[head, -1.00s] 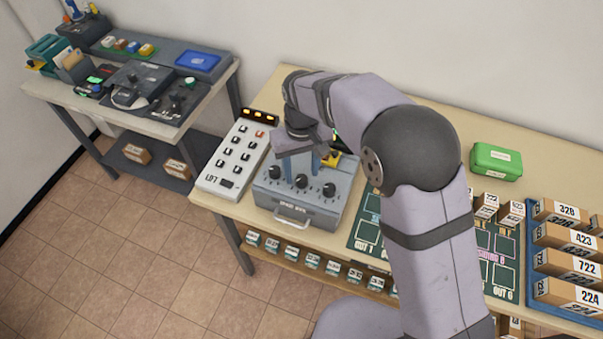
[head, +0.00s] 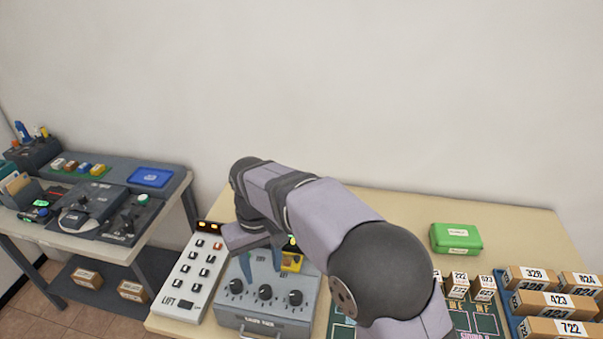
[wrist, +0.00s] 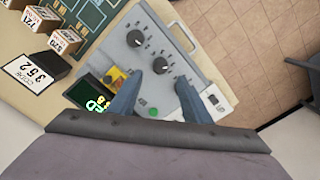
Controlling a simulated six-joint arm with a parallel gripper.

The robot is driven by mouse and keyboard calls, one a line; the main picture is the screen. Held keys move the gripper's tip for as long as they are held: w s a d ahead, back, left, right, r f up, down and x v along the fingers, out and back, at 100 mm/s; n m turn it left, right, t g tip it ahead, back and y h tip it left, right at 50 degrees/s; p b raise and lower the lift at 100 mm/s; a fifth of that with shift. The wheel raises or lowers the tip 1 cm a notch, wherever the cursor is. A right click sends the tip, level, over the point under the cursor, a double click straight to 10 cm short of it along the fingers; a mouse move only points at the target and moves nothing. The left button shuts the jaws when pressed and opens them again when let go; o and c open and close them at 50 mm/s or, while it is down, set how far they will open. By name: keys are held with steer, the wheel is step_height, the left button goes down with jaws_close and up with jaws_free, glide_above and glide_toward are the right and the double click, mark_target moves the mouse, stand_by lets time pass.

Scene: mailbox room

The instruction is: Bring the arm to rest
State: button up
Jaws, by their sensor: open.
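My gripper (head: 262,262) is over the back part of a grey control box (head: 262,313) with several black knobs. Its two blue fingers are apart with nothing between them. In the wrist view my gripper (wrist: 158,88) points down at the same grey box (wrist: 165,30), with knobs, a yellow part (wrist: 116,78) and a green button (wrist: 153,112) around the fingers. Whether the fingertips touch the box I cannot tell. My arm hides part of the table behind and right of the box.
A white LIFT panel (head: 190,279) stands left of the box. A green case (head: 456,238) and numbered cartons (head: 543,303) are at the right. A second table (head: 105,247) stands left.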

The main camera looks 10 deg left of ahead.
steer(key=s+d+f+m, duration=0.1)
steer(key=s+d+m, duration=0.15)
steer(key=d, duration=1.05)
steer(key=s+d+f+m, duration=0.1)
steer(key=s+d+m, duration=0.15)
steer(key=d, duration=1.05)
steer(key=s+d+f+m, duration=0.3)
steer(key=s+d, duration=0.4)
steer(key=shift+s+f, duration=0.2)
steer(key=shift+s, duration=0.2)
